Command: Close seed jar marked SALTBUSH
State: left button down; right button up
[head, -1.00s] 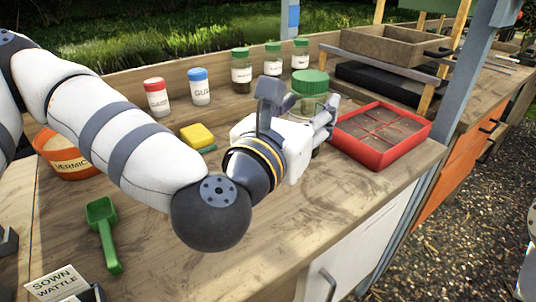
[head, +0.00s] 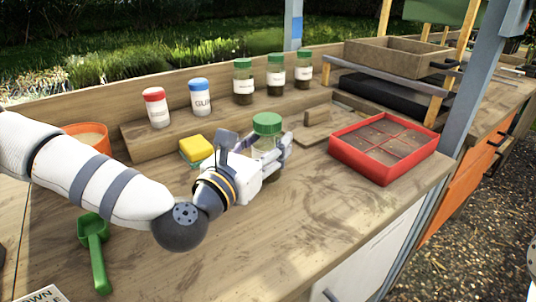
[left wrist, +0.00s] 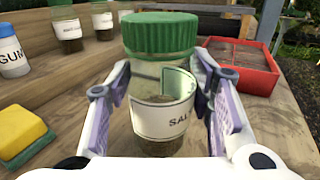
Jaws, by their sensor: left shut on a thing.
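The glass jar (left wrist: 160,75) has a green ribbed lid (left wrist: 158,33) on its top and dark contents low inside. Its white label (left wrist: 163,122) shows only "SAL"; the rest is turned away or hidden. My left gripper (head: 272,152) is shut on the jar, with a finger on each side of the glass below the lid. In the head view the green lid (head: 267,123) looks level and the jar upright. I cannot tell how tightly the lid sits or whether the jar's base touches the bench. My right gripper is not in view.
A red tray (head: 342,163) lies right of the jar. A yellow and green sponge (head: 196,147) and a green scoop (head: 93,245) lie left. Several jars, including a blue-lidded one (head: 200,98), stand on the back shelf.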

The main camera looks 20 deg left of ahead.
pick_arm(q)
jog(key=shift+d+f, duration=0.1)
jog(key=shift+f, duration=1.05)
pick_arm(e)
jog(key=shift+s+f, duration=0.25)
pick_arm(q)
jog(key=shift+f, duration=0.2)
jog(key=c, duration=1.2)
grip_release()
jog(key=shift+f, duration=0.1)
jog(key=o, duration=0.4)
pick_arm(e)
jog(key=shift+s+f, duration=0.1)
